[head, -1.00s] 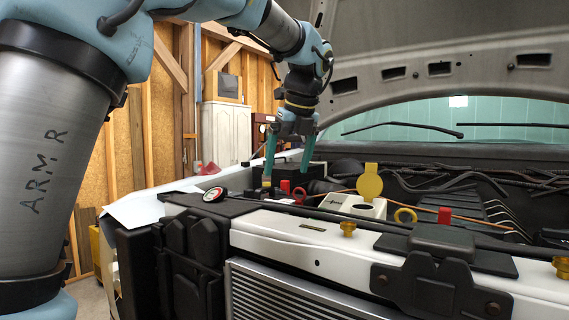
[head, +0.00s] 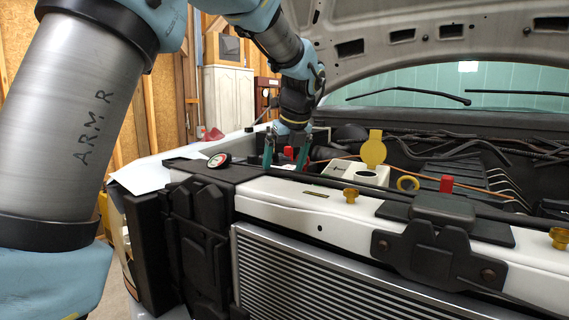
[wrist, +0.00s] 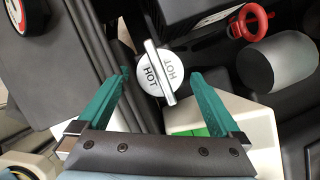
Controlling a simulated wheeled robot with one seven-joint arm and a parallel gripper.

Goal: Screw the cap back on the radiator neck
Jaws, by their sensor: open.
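A silver round cap (wrist: 149,68) with a raised bar across it and the word HOT on both sides lies ahead of my gripper in the wrist view. It shows between the two green fingertips, apart from both. My gripper (wrist: 160,76) is open and empty. In the head view my gripper (head: 285,166) points down behind the front rail, at the left of the engine bay.
A round dial (head: 218,160) lies on the black cover left of my gripper. A white reservoir (head: 357,173) with a raised yellow lid (head: 374,149) stands to the right. A red ring-handled part (wrist: 248,20) is at upper right in the wrist view. The raised hood is overhead.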

